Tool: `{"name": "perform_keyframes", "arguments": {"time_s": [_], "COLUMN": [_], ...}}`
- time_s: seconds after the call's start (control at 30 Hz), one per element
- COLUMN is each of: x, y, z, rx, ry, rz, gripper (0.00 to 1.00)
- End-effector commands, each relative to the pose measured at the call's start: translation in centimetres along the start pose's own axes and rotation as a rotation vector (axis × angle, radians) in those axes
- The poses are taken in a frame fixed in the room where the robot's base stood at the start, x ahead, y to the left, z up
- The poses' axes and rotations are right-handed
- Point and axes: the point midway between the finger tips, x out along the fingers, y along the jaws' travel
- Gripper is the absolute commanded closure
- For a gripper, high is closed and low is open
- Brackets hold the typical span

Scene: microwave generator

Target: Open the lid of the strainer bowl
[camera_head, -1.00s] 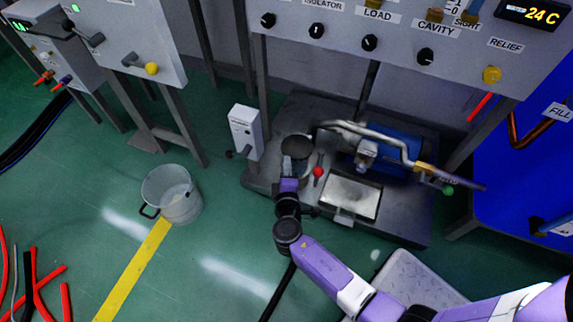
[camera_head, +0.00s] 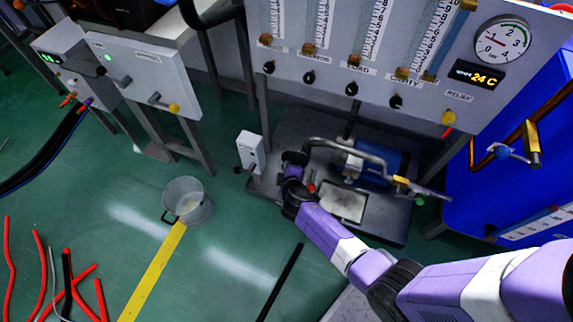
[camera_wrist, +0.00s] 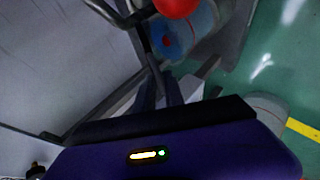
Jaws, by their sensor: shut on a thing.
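The strainer bowl stands at the left part of the dark skid, and my gripper and wrist cover it and most of its lid in the head view. My gripper (camera_head: 294,161) reaches down over this spot from the lower right. In the wrist view its dark fingers (camera_wrist: 160,88) are close together, shut on what seems to be the lid's edge or handle. The exact contact is too dark to see. How far the lid is raised cannot be told.
A red knob (camera_head: 311,188) is close to my wrist; a bent pipe (camera_head: 345,147), a blue motor (camera_head: 383,163) and an open tray (camera_head: 342,203) lie to the right. A small grey box (camera_head: 250,152) stands left. A bucket (camera_head: 187,203) stands on open green floor.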

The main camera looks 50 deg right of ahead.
Motion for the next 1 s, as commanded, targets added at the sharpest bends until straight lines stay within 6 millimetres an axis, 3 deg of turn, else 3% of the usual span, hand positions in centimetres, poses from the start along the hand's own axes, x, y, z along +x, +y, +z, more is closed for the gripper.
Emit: {"name": "perform_keyframes", "arguments": {"time_s": [0.03, 0.4, 0.67, 1.0], "x": [-0.7, -0.6, -0.3, 1.1], "y": [0.8, 2.9, 5.0, 8.9], "z": [-0.1, -0.1, 0.1, 0.6], "rx": [0.008, 0.066, 0.064, 0.07], "ry": [-0.003, -0.004, -0.005, -0.005], "rz": [-0.027, -0.168, -0.164, -0.158], "gripper": [1.0, 1.0, 1.0, 1.0]}}
